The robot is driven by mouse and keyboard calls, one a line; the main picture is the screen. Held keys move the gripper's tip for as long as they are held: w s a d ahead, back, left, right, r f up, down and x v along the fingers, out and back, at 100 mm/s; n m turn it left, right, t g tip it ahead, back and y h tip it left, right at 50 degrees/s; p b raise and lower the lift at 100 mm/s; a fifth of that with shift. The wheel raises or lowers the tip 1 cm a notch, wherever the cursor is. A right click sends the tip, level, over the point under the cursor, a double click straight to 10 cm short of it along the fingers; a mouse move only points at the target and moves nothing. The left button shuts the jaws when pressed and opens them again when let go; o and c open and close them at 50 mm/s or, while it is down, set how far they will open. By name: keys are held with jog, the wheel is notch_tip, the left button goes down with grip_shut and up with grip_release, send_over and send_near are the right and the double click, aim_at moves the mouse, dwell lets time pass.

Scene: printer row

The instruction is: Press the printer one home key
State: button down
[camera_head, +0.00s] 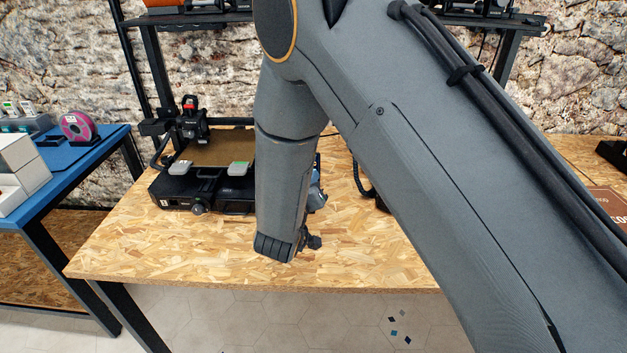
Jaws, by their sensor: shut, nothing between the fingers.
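A black 3D printer (225,191) with a tan bed stands on the wood-chip table, left of my arm. A small white mark on its front left corner looks like a number, too small to read surely. I cannot tell which is the home key. My gripper (314,242) shows only as a small dark part beside my forearm's lower end, right of the printer, low near the table's front. It is shut and empty; my arm hides most of it.
The wood-chip table (140,245) is bare in front of the printer. A blue table (60,185) at left holds a pink spool (77,126) and white boxes (20,170). A black shelf frame (150,70) stands behind. My arm covers the table's middle.

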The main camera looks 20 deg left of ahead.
jog(key=shift+f, duration=0.15)
dwell(0.5)
jog(key=shift+w+a+f, duration=0.1)
jog(key=shift+w+f, duration=0.1)
jog(key=shift+w, duration=0.05)
jog(key=shift+w+f, duration=0.2)
jog(key=shift+f, duration=0.1)
dwell(0.7)
dwell(0.3)
jog(key=shift+s+r+p, duration=0.5)
jog(key=shift+r+p, duration=0.05)
jog(key=shift+r, duration=0.2)
jog(key=s+r+p, duration=0.1)
jog(key=r+p, duration=0.1)
jog(key=s+d+r+p, duration=0.1)
jog(key=s+p, duration=0.1)
jog(key=shift+r, duration=0.4)
dwell(0.7)
